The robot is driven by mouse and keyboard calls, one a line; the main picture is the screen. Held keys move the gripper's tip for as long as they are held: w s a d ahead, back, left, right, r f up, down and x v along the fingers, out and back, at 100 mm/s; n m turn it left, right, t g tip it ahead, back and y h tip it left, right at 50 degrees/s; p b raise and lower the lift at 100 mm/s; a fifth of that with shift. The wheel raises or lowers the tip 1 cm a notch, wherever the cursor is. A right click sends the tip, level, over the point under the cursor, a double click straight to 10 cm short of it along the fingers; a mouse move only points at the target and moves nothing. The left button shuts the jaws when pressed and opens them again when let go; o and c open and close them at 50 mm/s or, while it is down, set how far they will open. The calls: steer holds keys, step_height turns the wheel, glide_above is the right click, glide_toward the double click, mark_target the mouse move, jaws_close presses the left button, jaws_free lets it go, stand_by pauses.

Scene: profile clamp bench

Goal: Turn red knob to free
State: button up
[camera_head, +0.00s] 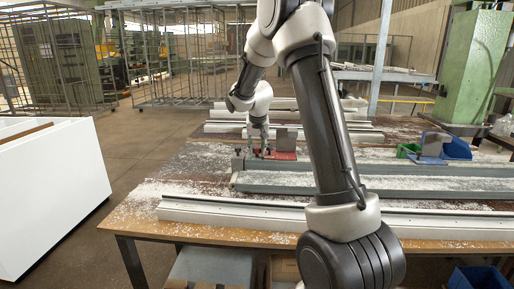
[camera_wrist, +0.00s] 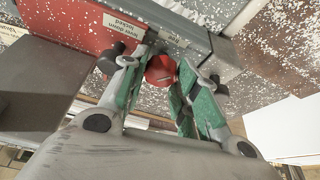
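The red knob (camera_wrist: 161,69) sits at the upper middle of the wrist view, on a red and grey clamp body (camera_wrist: 75,25). My gripper (camera_wrist: 162,72) has its two green-padded fingertips on either side of the knob, and the knob fills the space between them. The fingers look shut on it. In the head view my gripper (camera_head: 262,150) points down at the red clamp part (camera_head: 283,155) on the bench. The knob is too small and hidden to make out there. Labels beside it appear upside down in the wrist view.
Long pale profiles (camera_head: 230,212) lie across the wooden bench (camera_head: 140,222), which is strewn with white chips. A grey upright plate (camera_head: 282,137) stands by the clamp. A green bin (camera_head: 408,150) and a blue bin (camera_head: 457,148) are at the right. A white cabinet (camera_head: 50,190) stands left.

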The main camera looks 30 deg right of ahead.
steer(key=shift+c, duration=1.3)
steer(key=shift+d+n+y, duration=0.1)
steer(key=shift+n+y, duration=0.4)
steer(key=shift+n, duration=1)
steer(key=o, duration=0.7)
